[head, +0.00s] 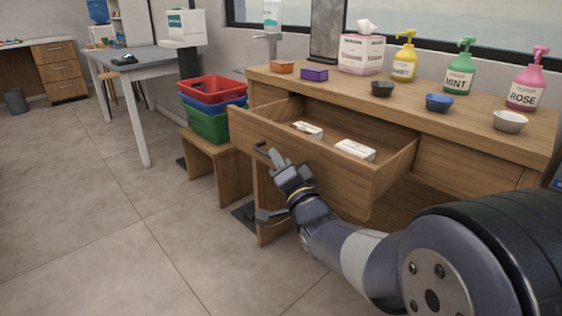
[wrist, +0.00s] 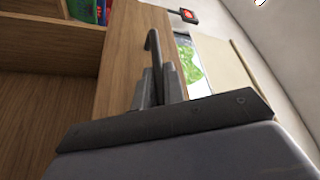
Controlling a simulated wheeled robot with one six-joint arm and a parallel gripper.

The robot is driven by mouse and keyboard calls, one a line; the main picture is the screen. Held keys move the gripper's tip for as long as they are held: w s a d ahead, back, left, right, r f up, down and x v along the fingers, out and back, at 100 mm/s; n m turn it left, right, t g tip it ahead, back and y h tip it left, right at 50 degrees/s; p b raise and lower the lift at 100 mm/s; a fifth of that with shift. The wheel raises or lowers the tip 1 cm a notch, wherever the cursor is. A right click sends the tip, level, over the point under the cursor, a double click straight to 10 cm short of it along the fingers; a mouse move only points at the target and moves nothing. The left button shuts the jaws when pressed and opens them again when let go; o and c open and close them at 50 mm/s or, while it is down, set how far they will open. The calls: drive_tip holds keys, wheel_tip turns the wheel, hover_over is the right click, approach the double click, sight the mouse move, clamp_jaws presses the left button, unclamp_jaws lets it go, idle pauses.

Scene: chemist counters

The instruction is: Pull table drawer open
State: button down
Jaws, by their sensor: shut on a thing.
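The wooden table (head: 460,125) stands along the wall at the right in the head view. Its drawer (head: 330,175) is pulled well out, and two small white boxes (head: 354,149) (head: 308,130) lie inside. The dark bar handle (head: 262,149) is on the drawer's front. My gripper (head: 275,160) is at the handle, its fingers shut on it. In the wrist view the handle (wrist: 153,45) rises between the fingers (wrist: 157,88), in front of the wooden drawer front (wrist: 120,60). The part of the handle between the fingers is hidden.
Stacked red, blue and green baskets (head: 210,105) sit on a low wooden stand (head: 205,160) left of the drawer. Pump bottles (head: 459,68), small bowls (head: 439,102) and a tissue box (head: 361,53) stand on the tabletop. The tiled floor (head: 90,220) at the left is clear.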

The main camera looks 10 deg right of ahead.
drive_tip(key=c, duration=1.5)
unclamp_jaws()
drive_tip(key=p+v, duration=0.1)
drive_tip(key=v, duration=0.9)
drive_tip(key=shift+s+d+f+p, duration=0.1)
drive_tip(key=shift+s+d+p, duration=0.05)
drive_tip(key=shift+s+p, duration=0.2)
drive_tip(key=b+x, duration=0.1)
drive_tip(key=x, duration=0.8)
drive_tip(key=shift+w+b, duration=0.3)
drive_tip(key=shift+w, duration=0.05)
drive_tip(key=shift+w+a+r, duration=0.2)
drive_tip(key=shift+w+a, duration=0.15)
drive_tip(key=shift+w, duration=0.2)
drive_tip(key=shift+w+d, duration=0.1)
drive_tip(key=shift+d, duration=0.15)
